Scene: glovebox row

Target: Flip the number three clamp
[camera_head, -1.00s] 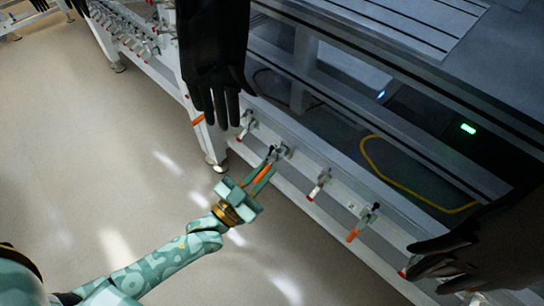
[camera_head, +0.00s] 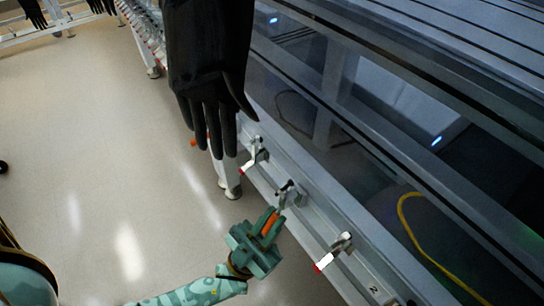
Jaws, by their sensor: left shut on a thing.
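My left gripper (camera_head: 269,224) is shut on the orange handle (camera_head: 271,221) of a toggle clamp (camera_head: 288,195) on the pale rail. The handle points down and toward me, out from the rail. The gripper's fingers hide part of the handle, and I cannot read this clamp's number. Another clamp (camera_head: 256,153) with a red tip sits farther up the rail. My right gripper is not in view.
A black glove (camera_head: 210,75) hangs over the rail just above the clamps. The pale rail (camera_head: 312,222) runs diagonally, with a frame leg (camera_head: 228,172) below it. A yellow cable (camera_head: 424,244) lies behind the rail.

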